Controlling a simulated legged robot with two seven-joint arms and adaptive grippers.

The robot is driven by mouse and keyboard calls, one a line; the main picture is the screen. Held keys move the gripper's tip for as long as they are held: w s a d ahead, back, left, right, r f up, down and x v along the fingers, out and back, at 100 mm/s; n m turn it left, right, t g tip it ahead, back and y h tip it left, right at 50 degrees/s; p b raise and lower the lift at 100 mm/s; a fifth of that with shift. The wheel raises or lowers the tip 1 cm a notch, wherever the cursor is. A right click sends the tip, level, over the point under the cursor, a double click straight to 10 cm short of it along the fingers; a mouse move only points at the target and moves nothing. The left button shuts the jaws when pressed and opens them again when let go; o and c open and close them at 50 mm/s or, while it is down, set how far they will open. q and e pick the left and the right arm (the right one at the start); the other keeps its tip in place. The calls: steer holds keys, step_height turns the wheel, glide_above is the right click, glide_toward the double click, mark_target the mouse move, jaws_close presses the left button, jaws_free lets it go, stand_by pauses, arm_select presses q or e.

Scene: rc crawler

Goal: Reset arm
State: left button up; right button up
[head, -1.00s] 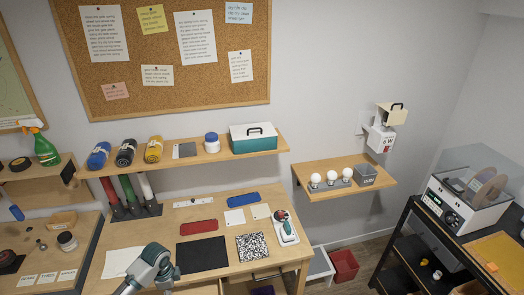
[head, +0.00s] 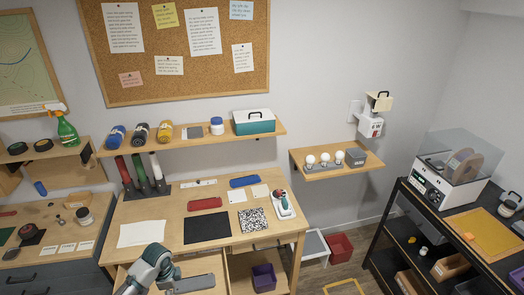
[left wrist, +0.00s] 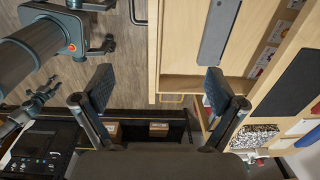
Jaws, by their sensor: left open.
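My left arm (head: 152,268) comes in at the bottom of the head view, in front of the desk (head: 125,218); its gripper is out of that picture. In the left wrist view my left gripper (left wrist: 158,90) is open, with its two dark fingers wide apart and nothing between them. Below the fingers in that view lie the wood floor and the light wood of the desk with an open drawer. A long grey item (left wrist: 220,30) lies in the drawer.
The desk top carries a black mat (head: 207,228), a red case (head: 205,203) and a speckled notebook (head: 252,219). A black rack (head: 376,240) stands at right, a red bin (head: 340,247) on the floor.

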arm_select(q)
steer(key=s+d+f+n+t+h, duration=0.1)
steer(key=s+d+f+n, duration=0.1)
steer(key=s+d+f, duration=0.35)
steer(key=s+d+f+n+t+h, duration=0.1)
steer(key=s+d+f+n, duration=0.15)
steer(key=s+d, duration=0.5)
steer(key=s+a+n+t+y, duration=0.1)
steer(key=s+a+n+y, duration=0.15)
steer(key=s+n, duration=0.9)
steer(key=s+f+m+g+b, duration=0.1)
steer(key=s+f+m+b, duration=0.15)
steer(key=f, duration=1.35)
steer(key=s+f+m+b, duration=0.1)
steer(key=s+f+b, duration=0.15)
steer(key=f, duration=1.35)
steer(key=s+a+f+b, duration=0.2)
steer(key=s+f, duration=0.6)
steer(key=f, duration=0.1)
steer(key=s+a+f+g+b, duration=0.1)
steer(key=s+a+f+b, duration=0.1)
steer(key=s+f, duration=0.7)
steer(key=shift+f+b, duration=0.45)
steer(key=shift+f, duration=0.3)
arm_select(e)
step_height(320, 180, down, 10)
